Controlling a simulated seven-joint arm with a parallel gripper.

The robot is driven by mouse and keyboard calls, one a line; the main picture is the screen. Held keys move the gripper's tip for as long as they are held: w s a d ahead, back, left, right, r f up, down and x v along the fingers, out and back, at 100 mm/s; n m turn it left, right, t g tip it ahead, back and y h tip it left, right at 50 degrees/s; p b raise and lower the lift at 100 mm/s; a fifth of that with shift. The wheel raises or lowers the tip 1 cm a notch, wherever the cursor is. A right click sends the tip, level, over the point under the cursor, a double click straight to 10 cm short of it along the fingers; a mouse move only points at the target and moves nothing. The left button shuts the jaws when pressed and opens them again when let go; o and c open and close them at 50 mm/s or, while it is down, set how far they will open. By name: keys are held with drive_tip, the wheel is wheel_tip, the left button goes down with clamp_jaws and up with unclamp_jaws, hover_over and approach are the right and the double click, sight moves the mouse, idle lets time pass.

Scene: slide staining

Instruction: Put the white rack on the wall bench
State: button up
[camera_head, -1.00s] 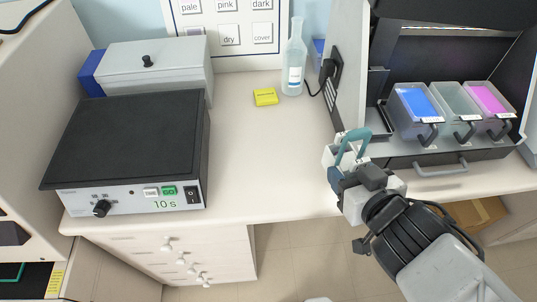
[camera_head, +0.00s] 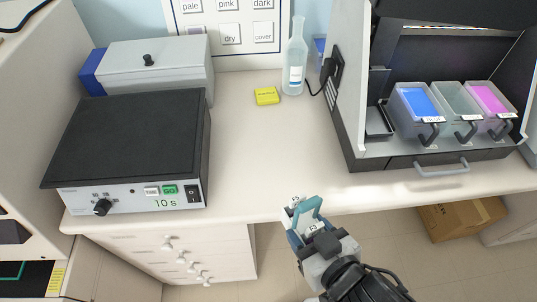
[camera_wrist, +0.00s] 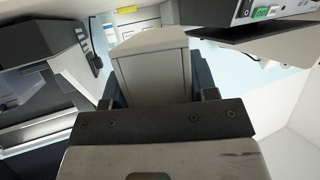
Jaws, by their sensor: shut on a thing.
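My gripper (camera_head: 308,228) is shut on the white rack (camera_head: 312,228), which shows as small white parts with dark marks around a teal loop. The gripper and rack are in front of the front edge of the wall bench (camera_head: 262,145), over the floor in the picture. In the wrist view, a pale box-like body, seemingly the rack (camera_wrist: 152,72), is between the dark fingers of my gripper (camera_wrist: 155,100). The fingers and gripper body hide part of it.
A black-topped device (camera_head: 130,145) and a grey box (camera_head: 155,70) stand at left. A yellow block (camera_head: 266,96) and bottle (camera_head: 294,62) stand at the back. An open dark station (camera_head: 435,160) with blue, clear and pink tubs is at right. The bench middle is clear.

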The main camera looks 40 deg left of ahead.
drive_tip(key=shift+s+f, duration=0.35)
drive_tip(key=shift+s, duration=0.05)
drive_tip(key=shift+w+a, duration=0.1)
drive_tip(key=shift+a, duration=0.05)
idle(0.4)
hover_over(275, 190)
drive_tip(key=shift+s+d+f, duration=0.25)
drive_tip(key=shift+d+f, duration=0.15)
drive_tip(key=shift+f, duration=0.3)
idle(1.1)
drive_tip(key=shift+w+a, duration=0.15)
drive_tip(key=shift+a, duration=0.15)
drive_tip(key=shift+f, duration=1.8)
drive_tip(key=shift+f, duration=0.25)
drive_tip(key=o, duration=1.1)
